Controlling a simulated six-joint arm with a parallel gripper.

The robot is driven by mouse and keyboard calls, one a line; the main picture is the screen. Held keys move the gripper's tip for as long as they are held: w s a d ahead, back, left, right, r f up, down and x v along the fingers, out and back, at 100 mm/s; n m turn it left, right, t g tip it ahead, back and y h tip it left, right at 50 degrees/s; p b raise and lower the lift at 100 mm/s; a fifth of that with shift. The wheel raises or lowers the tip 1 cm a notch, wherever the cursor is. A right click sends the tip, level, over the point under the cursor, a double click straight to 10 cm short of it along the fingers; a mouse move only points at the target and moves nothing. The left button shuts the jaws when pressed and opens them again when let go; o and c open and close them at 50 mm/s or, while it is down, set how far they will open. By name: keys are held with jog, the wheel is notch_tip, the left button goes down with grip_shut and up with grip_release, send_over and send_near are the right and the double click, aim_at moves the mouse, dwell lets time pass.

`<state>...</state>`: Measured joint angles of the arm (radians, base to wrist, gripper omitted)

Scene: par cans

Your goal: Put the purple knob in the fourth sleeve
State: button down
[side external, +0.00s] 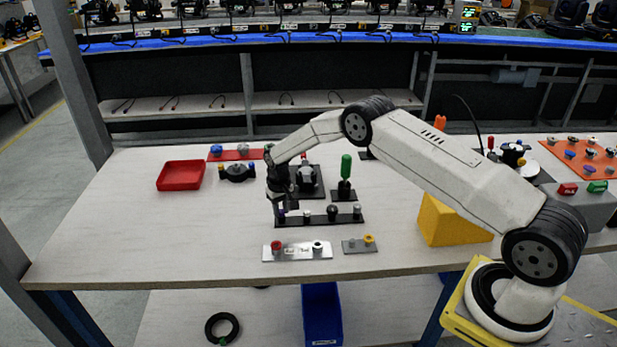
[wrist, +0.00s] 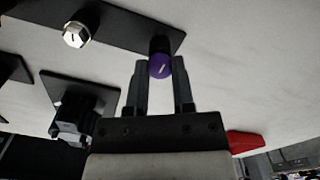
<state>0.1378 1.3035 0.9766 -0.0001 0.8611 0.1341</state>
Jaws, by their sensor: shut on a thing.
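The purple knob (wrist: 160,66) has a white line on its top and sits between the fingertips of my gripper (wrist: 160,82). My gripper is shut on it. Under the knob, a dark sleeve shows at the end of a black strip (wrist: 125,27); I cannot tell how deep the knob sits. In the side view the black strip (side external: 320,221) carries several sleeves or knobs in a row, and my gripper (side external: 279,210) points down at its left end. A silver knob (wrist: 76,35) stands further along the strip in the wrist view.
A silver plate (side external: 297,252) with a red knob and a small grey plate (side external: 359,246) lie in front of the strip. A green-handled part (side external: 346,167) stands behind it. A red tray (side external: 181,176) is at the back left. The table's left front is clear.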

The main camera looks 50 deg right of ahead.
jog(key=shift+f, duration=0.1)
dwell(0.7)
jog(key=c, duration=0.8)
grip_release()
jog(key=o, duration=0.6)
jog(key=shift+c, duration=0.2)
jog(key=shift+r, duration=3.9)
